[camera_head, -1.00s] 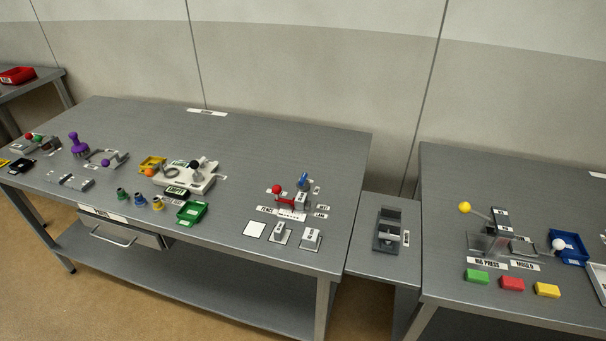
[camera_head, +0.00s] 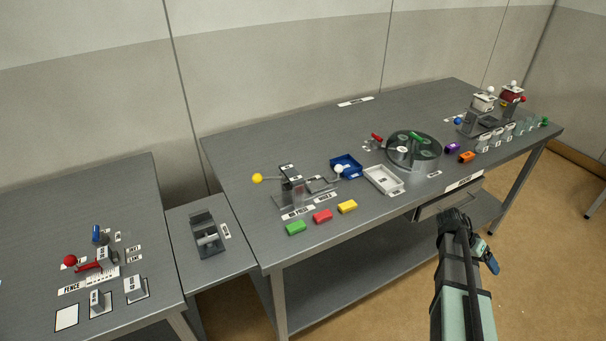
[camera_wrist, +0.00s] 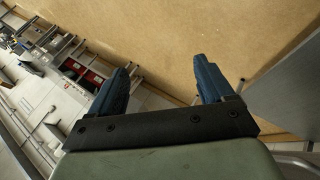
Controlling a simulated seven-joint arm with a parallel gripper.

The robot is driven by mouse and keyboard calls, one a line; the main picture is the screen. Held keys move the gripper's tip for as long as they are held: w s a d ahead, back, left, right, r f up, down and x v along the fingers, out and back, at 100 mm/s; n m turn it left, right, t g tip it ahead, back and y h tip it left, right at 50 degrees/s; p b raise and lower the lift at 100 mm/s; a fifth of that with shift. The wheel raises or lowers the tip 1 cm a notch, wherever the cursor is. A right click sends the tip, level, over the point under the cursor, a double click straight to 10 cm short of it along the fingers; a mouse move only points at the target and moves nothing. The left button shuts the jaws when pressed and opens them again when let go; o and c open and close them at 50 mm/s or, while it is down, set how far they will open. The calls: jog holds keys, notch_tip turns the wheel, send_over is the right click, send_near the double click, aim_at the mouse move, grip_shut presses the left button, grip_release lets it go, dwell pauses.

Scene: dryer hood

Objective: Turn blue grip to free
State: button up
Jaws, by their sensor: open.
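A blue grip (camera_head: 98,236) stands on the left table, beside a red ball-ended lever and small white labels too small to read for certain. A second blue knob (camera_head: 458,120) is at the far end of the right table; which one the task means I cannot tell for certain. My gripper (camera_head: 488,262) hangs in front of the right table, over the floor, far from both. The wrist view shows its two blue fingers (camera_wrist: 162,68) apart with nothing between them. Neither blue part shows in the wrist view.
The right table holds a yellow-knobbed press (camera_head: 290,185), green, red and yellow blocks, a blue tray (camera_head: 346,161), a white tray (camera_head: 398,187) and a round turntable (camera_head: 428,162). A low stand with a grey device (camera_head: 207,236) sits between the tables. Floor in front is open.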

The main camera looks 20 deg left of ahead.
jog(key=w+d+r+m+t+h, duration=0.15)
jog(key=w+r, duration=0.25)
jog(key=r, duration=0.7)
jog(key=w+d+r+m+g+h, duration=0.1)
jog(key=w+d+r+m+h, duration=0.2)
jog(key=r, duration=0.7)
jog(key=w+a+r+t, duration=0.2)
jog(key=w+a+r, duration=0.25)
jog(key=r, duration=0.25)
jog(key=w+a+n+t+y, duration=0.15)
jog(key=a+n, duration=0.25)
jog(key=a, duration=0.9)
jog(key=w+a+n+y, duration=0.3)
jog(key=a+n, duration=0.2)
jog(key=a, duration=0.8)
jog(key=w+a+n+t+y, duration=0.15)
jog(key=a+n, duration=0.25)
jog(key=a, duration=1)
jog(key=s+a+f+n+y, duration=0.1)
jog(key=s+a+n, duration=0.15)
jog(key=a, duration=0.75)
jog(key=s+a+n+y, duration=0.2)
jog(key=a+n, duration=0.1)
jog(key=a, duration=0.7)
jog(key=n+g+y, duration=0.4)
jog(key=n+g, duration=0.1)
jog(key=n, duration=1.5)
send_near(95, 231)
notch_tip(95, 231, down, 8)
jog(key=shift+f, duration=0.25)
